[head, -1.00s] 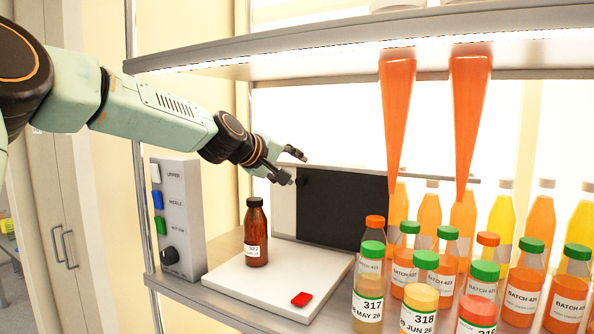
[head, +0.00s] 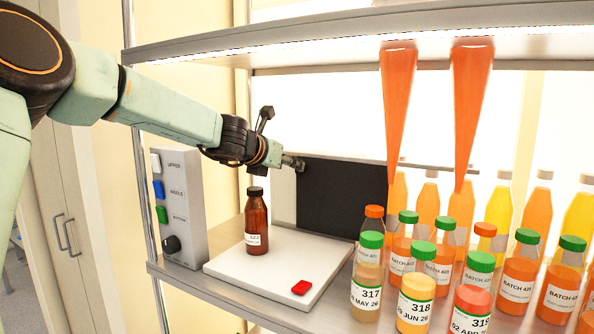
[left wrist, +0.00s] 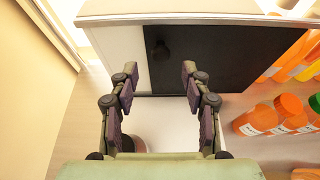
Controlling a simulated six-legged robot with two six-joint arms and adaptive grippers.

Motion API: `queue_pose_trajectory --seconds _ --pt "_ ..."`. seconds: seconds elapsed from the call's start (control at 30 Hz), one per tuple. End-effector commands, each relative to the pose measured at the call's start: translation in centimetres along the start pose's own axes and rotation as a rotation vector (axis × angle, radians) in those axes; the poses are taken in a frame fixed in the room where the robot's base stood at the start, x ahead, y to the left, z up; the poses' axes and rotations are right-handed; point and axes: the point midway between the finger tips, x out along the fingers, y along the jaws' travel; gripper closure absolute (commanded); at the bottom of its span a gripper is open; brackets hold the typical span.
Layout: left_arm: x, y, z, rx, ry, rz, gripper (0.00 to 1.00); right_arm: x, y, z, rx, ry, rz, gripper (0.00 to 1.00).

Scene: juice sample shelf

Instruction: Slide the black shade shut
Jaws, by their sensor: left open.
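The black shade (head: 345,200) is a dark panel at the back of the shelf, covering most of a framed opening. A pale strip (head: 283,196) is bare at its left. In the left wrist view the shade (left wrist: 225,55) has a dark knob (left wrist: 160,48) near its left edge; the head view does not show the knob clearly behind the gripper. My left gripper (head: 280,137) is at the shade's upper left. In the left wrist view the left gripper (left wrist: 159,70) is open, its fingers on either side of the knob's line, with nothing between them. My right gripper is not in view.
A brown bottle (head: 257,222) and a red button (head: 301,287) are on a white platform (head: 250,275) below the gripper. A switch panel (head: 178,205) stands at the left. Several juice bottles crowd the right, near two hanging orange cones (head: 397,110). The upper shelf (head: 300,48) is overhead.

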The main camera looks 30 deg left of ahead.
Motion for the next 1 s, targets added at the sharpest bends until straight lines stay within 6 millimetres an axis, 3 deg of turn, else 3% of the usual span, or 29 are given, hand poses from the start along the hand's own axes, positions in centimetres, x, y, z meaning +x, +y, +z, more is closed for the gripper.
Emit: queue_pose_trajectory --seconds 0.2,0.4,0.83,1.0 --pt "3.3 -0.1 -0.2 0.005 0.002 0.000 0.52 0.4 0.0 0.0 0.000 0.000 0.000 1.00" --pt "5.2 0.0 0.0 0.005 0.000 0.000 0.52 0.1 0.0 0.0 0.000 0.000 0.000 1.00" --pt "6.0 -0.1 0.0 0.003 0.000 -0.002 0.52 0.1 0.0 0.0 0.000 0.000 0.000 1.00" --pt "5.9 -0.1 0.0 0.004 0.000 -0.002 0.65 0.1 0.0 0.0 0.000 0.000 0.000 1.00"
